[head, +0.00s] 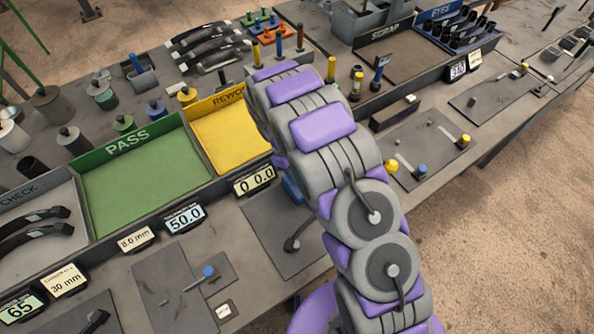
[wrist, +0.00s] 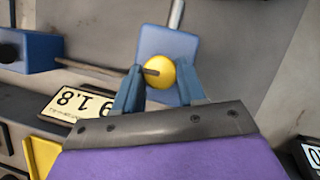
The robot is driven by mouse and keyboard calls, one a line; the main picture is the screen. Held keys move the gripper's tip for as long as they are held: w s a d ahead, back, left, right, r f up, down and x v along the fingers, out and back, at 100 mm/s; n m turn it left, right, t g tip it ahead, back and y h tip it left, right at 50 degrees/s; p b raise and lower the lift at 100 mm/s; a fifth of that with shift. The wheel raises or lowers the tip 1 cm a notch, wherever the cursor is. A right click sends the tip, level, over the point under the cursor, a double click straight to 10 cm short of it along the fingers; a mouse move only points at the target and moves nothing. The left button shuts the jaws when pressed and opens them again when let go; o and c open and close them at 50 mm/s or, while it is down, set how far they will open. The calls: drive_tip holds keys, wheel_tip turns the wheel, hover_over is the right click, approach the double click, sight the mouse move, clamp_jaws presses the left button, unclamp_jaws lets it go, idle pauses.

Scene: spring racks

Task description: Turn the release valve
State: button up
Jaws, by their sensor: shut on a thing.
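In the wrist view, a round yellow knob (wrist: 160,71) with a dark slot or short bar across it sits in front of a blue block (wrist: 168,44). I take the knob to be the release valve, but no label confirms this. My gripper (wrist: 158,76) has its two blue-grey fingers on either side of the knob and is shut on it. A grey rod (wrist: 176,14) runs up from the blue block. In the head view, my purple and grey arm reaches over the bench and hides the gripper and the knob.
In the wrist view, a cream number plate (wrist: 75,104) and another blue block (wrist: 30,50) lie to the left. In the head view, a green PASS tray (head: 145,175), a yellow REWORK tray (head: 230,137) and a 0 0.0 display (head: 255,179) lie left of my arm.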

idle(0.3)
drive_tip(key=o, duration=1)
drive_tip(key=shift+r, duration=0.1)
drive_tip(key=v, duration=1.7)
drive_tip(key=shift+a+p, duration=0.1)
drive_tip(key=shift+p, duration=0.3)
